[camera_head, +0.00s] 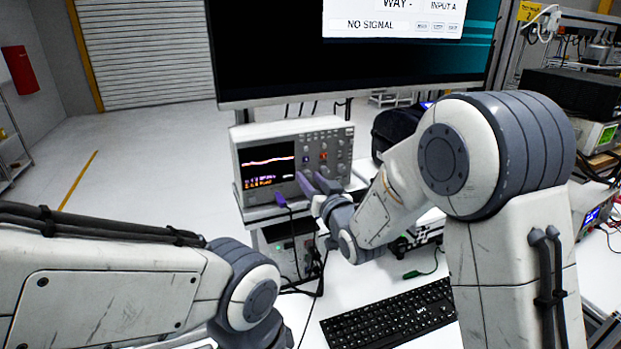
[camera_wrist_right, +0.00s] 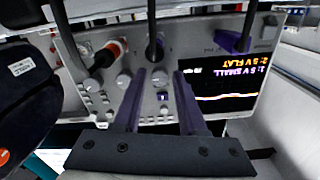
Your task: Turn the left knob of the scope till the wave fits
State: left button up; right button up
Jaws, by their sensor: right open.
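The scope (camera_head: 290,128) stands on a shelf below the big monitor. Its screen (camera_head: 268,165) shows a low, nearly flat reddish-white wave. The right wrist view shows the scope upside down; its screen (camera_wrist_right: 218,85) seems to read "SMALL" and "FLAT". My right gripper (camera_head: 312,184) is open in front of the panel, just right of the screen. In the right wrist view its purple fingers (camera_wrist_right: 160,85) stand on either side of the knob nearest the screen (camera_wrist_right: 159,78), the left one of its row. Contact cannot be told. My left gripper is out of sight.
Cables and plugs (camera_wrist_right: 104,57) sit along the scope's lower edge, close to the fingers. A purple plug (camera_head: 281,200) hangs below the screen. A keyboard (camera_head: 390,314) lies on the white desk. The large monitor (camera_head: 350,65) overhangs behind the scope.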

grip_shut()
jog(key=shift+f+n+b, duration=0.15)
jog(key=shift+n+b, duration=0.35)
jog(key=shift+b, duration=0.4)
jog(key=n+b, duration=0.2)
jog(key=b, duration=0.1)
jog(key=shift+n, duration=0.3)
jog(key=shift+n+b, duration=1.2)
jog(key=shift+b, duration=0.2)
grip_release()
